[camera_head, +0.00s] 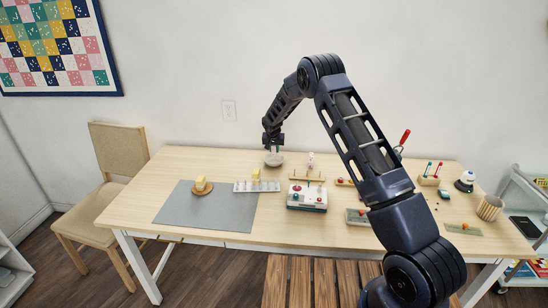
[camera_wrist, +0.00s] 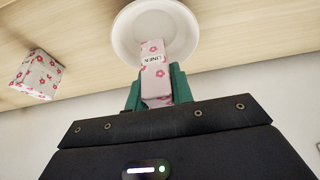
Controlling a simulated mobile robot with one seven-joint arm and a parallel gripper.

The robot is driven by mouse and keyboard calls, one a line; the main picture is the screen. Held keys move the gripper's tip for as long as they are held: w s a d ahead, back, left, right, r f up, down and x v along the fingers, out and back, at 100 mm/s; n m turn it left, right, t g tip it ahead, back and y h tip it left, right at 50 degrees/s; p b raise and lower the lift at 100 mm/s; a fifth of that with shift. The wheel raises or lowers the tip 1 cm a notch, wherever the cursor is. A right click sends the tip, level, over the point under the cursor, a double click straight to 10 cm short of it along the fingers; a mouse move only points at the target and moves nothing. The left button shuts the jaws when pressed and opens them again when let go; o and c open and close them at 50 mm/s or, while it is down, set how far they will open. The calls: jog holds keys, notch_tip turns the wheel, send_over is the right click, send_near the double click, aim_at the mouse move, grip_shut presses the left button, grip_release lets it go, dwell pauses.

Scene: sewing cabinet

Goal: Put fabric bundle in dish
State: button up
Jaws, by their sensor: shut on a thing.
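A pink fabric bundle (camera_wrist: 153,56) with red flowers and a LINEN label is held between the green fingers of my gripper (camera_wrist: 158,88). In the wrist view the bundle's far end overlaps the pale round dish (camera_wrist: 122,40); I cannot tell whether it touches the dish. In the head view my gripper (camera_head: 273,147) is at the back of the table, just above the dish (camera_head: 274,160).
Another flowered block (camera_wrist: 37,76) stands beside the dish; it also shows in the head view (camera_head: 311,160). A grey mat (camera_head: 205,218), a white tray (camera_head: 245,187) and a teal-and-white machine (camera_head: 307,199) lie nearer the front. The wall is close behind.

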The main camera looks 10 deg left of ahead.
aim_at(274, 156)
jog(key=shift+f, duration=2.3)
jog(key=shift+f, duration=0.1)
jog(key=o, duration=1)
jog(key=shift+c, duration=0.2)
